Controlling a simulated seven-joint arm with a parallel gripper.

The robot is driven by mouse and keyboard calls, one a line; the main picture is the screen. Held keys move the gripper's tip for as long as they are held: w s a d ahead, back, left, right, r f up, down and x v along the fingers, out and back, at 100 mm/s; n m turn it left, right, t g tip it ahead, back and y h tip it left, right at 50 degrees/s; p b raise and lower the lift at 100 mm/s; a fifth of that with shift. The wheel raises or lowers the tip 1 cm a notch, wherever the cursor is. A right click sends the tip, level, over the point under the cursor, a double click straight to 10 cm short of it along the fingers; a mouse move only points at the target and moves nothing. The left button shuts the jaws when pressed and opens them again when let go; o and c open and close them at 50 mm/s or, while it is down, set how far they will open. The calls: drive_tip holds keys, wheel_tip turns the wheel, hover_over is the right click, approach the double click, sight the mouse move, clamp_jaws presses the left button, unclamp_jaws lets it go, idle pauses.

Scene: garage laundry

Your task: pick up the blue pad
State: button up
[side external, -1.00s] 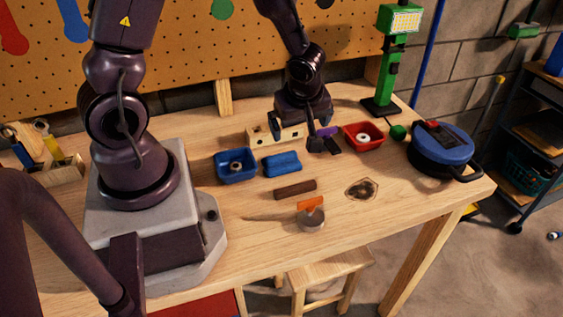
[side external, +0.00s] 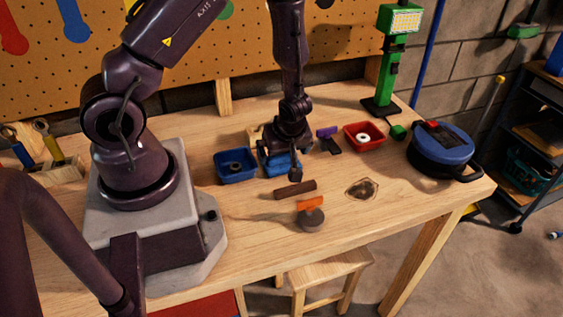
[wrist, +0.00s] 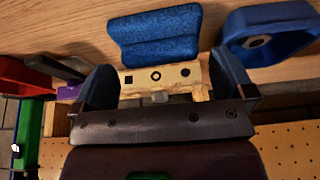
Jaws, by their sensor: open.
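The blue pad (side external: 283,163) lies on the wooden bench, partly hidden behind my gripper in the side external view. In the wrist view the blue pad (wrist: 155,36) shows whole, a rounded, textured slab just beyond the fingertips. My gripper (side external: 281,171) is open, pointing down over the pad area. Its two fingers (wrist: 162,65) are spread wide in the wrist view, with nothing held between them. I cannot tell the exact height of the fingertips above the pad.
A blue bin (side external: 235,178) holding a nut stands just left of the pad. A pale wooden block (wrist: 185,75) with holes is behind it. A brown bar (side external: 295,189) and an orange-topped grey tool (side external: 312,218) lie in front. A red bin (side external: 364,147) stands right.

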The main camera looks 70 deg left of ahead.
sight(282, 156)
drive_tip(key=shift+x, duration=1)
drive_tip(key=shift+r, duration=0.1)
drive_tip(key=c, duration=0.5)
wheel_tip(282, 156, up, 10)
